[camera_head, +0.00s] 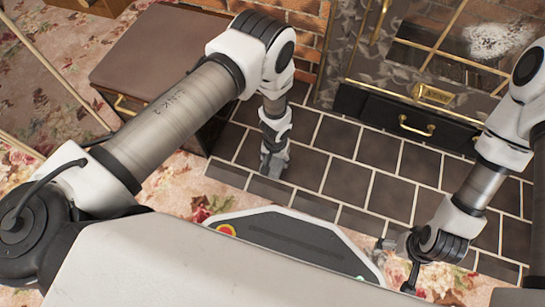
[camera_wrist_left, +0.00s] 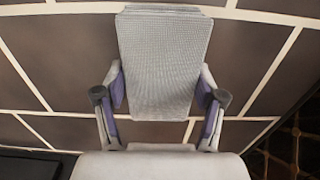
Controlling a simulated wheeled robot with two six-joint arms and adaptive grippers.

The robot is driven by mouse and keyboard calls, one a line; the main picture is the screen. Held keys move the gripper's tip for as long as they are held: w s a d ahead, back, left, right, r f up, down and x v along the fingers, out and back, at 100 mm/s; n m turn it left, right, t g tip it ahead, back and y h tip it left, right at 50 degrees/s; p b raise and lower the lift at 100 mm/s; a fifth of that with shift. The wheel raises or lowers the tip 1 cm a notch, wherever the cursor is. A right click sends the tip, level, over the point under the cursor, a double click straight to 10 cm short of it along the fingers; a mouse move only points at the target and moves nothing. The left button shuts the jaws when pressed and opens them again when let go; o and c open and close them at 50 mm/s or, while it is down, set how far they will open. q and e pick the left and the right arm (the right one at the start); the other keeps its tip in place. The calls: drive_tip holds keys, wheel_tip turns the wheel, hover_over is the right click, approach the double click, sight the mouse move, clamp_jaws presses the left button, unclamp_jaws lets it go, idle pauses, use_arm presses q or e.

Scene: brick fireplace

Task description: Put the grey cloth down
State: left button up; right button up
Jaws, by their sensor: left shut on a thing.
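The grey cloth (camera_wrist_left: 165,60) fills the upper middle of the left wrist view as a folded, finely woven rectangle. My left gripper (camera_wrist_left: 160,90) is shut on it, with one finger at each side edge. Dark tiles show behind the cloth; I cannot tell whether it touches them. In the head view my left gripper (camera_head: 272,160) points down over the tiled hearth, and the cloth is hard to tell from the gripper there. My right gripper (camera_head: 397,263) is at the lower right, its fingers apart, with nothing seen between them.
The dark tiled hearth (camera_head: 345,182) has bare room right of my left gripper. The fireplace's black drawer front with a brass handle (camera_head: 416,126) stands behind it. A brown-topped box (camera_head: 160,58) stands at upper left. Floral carpet (camera_head: 180,172) lies in front.

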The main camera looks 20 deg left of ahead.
sight(274, 158)
use_arm(q)
drive_tip(key=shift+f, duration=0.15)
drive_tip(key=o, duration=1.4)
drive_tip(key=shift+c, duration=0.2)
wheel_tip(274, 158, up, 12)
drive_tip(key=p, duration=1)
drive_tip(key=shift+r+p, duration=0.2)
drive_tip(key=shift+p, duration=0.1)
drive_tip(key=shift+s, duration=0.1)
drive_tip(key=s+a+r, duration=0.5)
drive_tip(key=s+r, duration=0.1)
drive_tip(key=s, duration=0.4)
drive_tip(key=s+a+r, duration=0.5)
drive_tip(key=s+a, duration=0.1)
drive_tip(key=s, duration=0.4)
drive_tip(key=shift+s+a+r+n, duration=0.25)
drive_tip(key=shift+s+r+n, duration=0.05)
drive_tip(key=shift+r+n, duration=0.1)
